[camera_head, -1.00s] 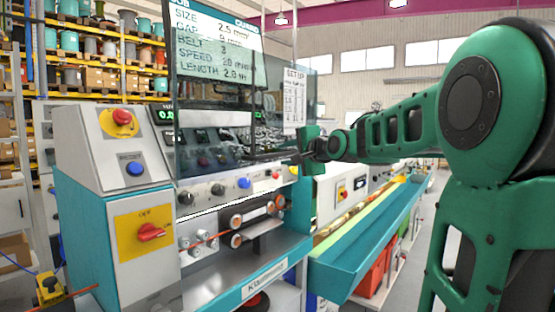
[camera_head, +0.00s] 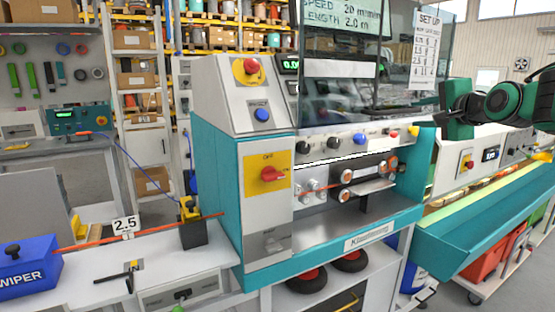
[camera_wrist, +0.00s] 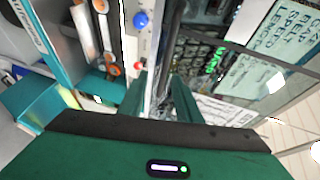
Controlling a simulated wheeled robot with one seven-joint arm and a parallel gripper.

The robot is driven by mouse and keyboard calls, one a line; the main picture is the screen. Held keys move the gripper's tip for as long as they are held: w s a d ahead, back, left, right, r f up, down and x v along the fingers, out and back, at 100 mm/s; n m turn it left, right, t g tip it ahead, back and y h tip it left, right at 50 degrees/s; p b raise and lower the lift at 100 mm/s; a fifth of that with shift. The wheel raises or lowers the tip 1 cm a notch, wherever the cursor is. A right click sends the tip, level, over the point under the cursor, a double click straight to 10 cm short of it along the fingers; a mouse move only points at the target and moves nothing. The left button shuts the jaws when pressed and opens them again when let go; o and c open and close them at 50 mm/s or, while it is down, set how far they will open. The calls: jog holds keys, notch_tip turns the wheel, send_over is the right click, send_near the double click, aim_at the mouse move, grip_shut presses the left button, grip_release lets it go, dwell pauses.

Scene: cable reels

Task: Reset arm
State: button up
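My arm reaches in from the right edge of the head view. My green gripper (camera_head: 445,118) is in the air at the right edge of the machine's clear guard (camera_head: 400,85), above the teal trough. Whether it touches the guard cannot be told. In the wrist view my gripper (camera_wrist: 157,88) shows two green fingers with a gap between them, and nothing is seen held there. The machine's knobs and rollers lie beyond the fingers on the left, and the guard with the screen behind it on the right.
The machine's cabinet (camera_head: 265,215) stands mid-view with red and blue buttons. A bench (camera_head: 85,275) at left holds a blue wiper box (camera_head: 28,268) and an orange cable. The teal trough (camera_head: 470,235) runs to the right. Storage shelves stand behind.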

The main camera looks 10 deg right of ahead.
jog(key=s+a+f+n+g, duration=0.1)
jog(key=s+f+n+g, duration=0.25)
jog(key=s+f, duration=0.45)
jog(key=s+a+f+n+g, duration=0.15)
jog(key=s+f+g, duration=0.3)
jog(key=f, duration=0.75)
jog(key=s+a+f+n+g, duration=0.1)
jog(key=s+f, duration=0.3)
jog(key=s, duration=0.4)
jog(key=s+a+f+n+g, duration=0.2)
jog(key=s+f+n+g, duration=0.1)
jog(key=s, duration=0.5)
jog(key=s+a+f+n+g+y, duration=0.1)
jog(key=s+f+n+g, duration=0.1)
jog(key=s+f, duration=0.4)
jog(key=shift+s+a+f+g, duration=0.2)
jog(key=shift+s+a+g, duration=0.1)
jog(key=shift+s+g, duration=0.65)
jog(key=shift+w+f, duration=0.25)
jog(key=shift+w, duration=0.45)
